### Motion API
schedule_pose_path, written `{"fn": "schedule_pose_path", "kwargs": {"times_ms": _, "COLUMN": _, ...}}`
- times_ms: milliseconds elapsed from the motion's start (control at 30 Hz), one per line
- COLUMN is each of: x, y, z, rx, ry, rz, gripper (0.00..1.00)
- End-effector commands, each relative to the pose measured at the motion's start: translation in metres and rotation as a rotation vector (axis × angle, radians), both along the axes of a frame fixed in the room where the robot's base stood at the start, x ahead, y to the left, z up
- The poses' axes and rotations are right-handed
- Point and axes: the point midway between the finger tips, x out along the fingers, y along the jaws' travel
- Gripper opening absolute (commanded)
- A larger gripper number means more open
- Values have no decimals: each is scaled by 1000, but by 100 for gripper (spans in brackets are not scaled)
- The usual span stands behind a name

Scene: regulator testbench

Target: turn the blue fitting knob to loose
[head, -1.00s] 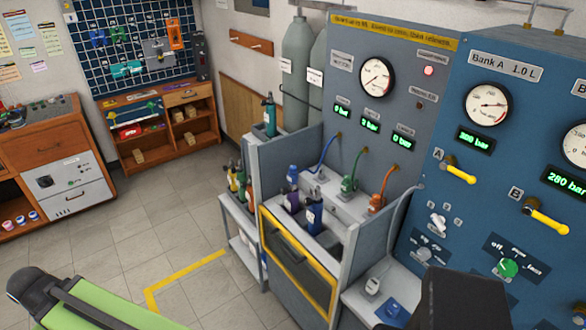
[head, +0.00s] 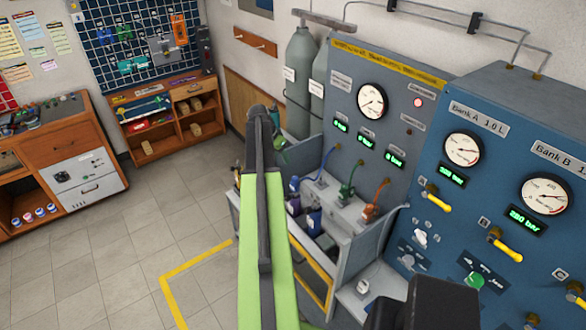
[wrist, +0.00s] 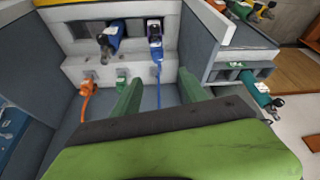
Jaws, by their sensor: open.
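The blue fitting (head: 294,184) sits at the left end of the grey ledge, with a blue hose (head: 326,158) running up to the panel. In the wrist view the blue hose (wrist: 158,92) hangs from the ledge between my two green fingers, and the blue fitting (wrist: 157,67) is small at its top. My gripper (wrist: 160,88) is open and empty, its fingers either side of the hose line; I cannot tell how far away they are. In the head view my raised arm hides the gripper tips. The knob's setting is too small to read.
A green fitting (head: 346,190) and an orange fitting (head: 368,212) stand to the right on the same ledge. Dark cylinders (wrist: 110,38) stand in the slots beside it. Grey side walls (wrist: 205,42) flank the bay. The floor at left is clear.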

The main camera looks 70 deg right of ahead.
Motion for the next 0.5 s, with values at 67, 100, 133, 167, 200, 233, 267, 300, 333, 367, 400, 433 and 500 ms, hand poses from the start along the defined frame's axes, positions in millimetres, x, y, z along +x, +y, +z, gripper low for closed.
{"fn": "schedule_pose_path", "kwargs": {"times_ms": 67, "x": -10, "y": -8, "z": 3, "rx": -7, "ry": -3, "rz": -27, "gripper": 51}}
{"fn": "schedule_pose_path", "kwargs": {"times_ms": 100, "x": -11, "y": -9, "z": 3, "rx": -9, "ry": -3, "rz": -30, "gripper": 51}}
{"fn": "schedule_pose_path", "kwargs": {"times_ms": 133, "x": -12, "y": -9, "z": 2, "rx": -9, "ry": -3, "rz": -31, "gripper": 51}}
{"fn": "schedule_pose_path", "kwargs": {"times_ms": 167, "x": -11, "y": -9, "z": 1, "rx": -9, "ry": -3, "rz": -30, "gripper": 51}}
{"fn": "schedule_pose_path", "kwargs": {"times_ms": 200, "x": -11, "y": -9, "z": 0, "rx": -8, "ry": -3, "rz": -29, "gripper": 51}}
{"fn": "schedule_pose_path", "kwargs": {"times_ms": 233, "x": -11, "y": -9, "z": -2, "rx": -8, "ry": -3, "rz": -29, "gripper": 51}}
{"fn": "schedule_pose_path", "kwargs": {"times_ms": 267, "x": -11, "y": -9, "z": -4, "rx": -8, "ry": -3, "rz": -28, "gripper": 51}}
{"fn": "schedule_pose_path", "kwargs": {"times_ms": 300, "x": -11, "y": -10, "z": -7, "rx": -8, "ry": -3, "rz": -28, "gripper": 51}}
{"fn": "schedule_pose_path", "kwargs": {"times_ms": 333, "x": -12, "y": -11, "z": -10, "rx": -8, "ry": -3, "rz": -28, "gripper": 51}}
{"fn": "schedule_pose_path", "kwargs": {"times_ms": 367, "x": -12, "y": -12, "z": -14, "rx": -8, "ry": -3, "rz": -27, "gripper": 51}}
{"fn": "schedule_pose_path", "kwargs": {"times_ms": 400, "x": -12, "y": -14, "z": -19, "rx": -8, "ry": -3, "rz": -27, "gripper": 51}}
{"fn": "schedule_pose_path", "kwargs": {"times_ms": 433, "x": -13, "y": -15, "z": -24, "rx": -8, "ry": -3, "rz": -27, "gripper": 51}}
{"fn": "schedule_pose_path", "kwargs": {"times_ms": 500, "x": -14, "y": -19, "z": -37, "rx": -8, "ry": -3, "rz": -26, "gripper": 51}}
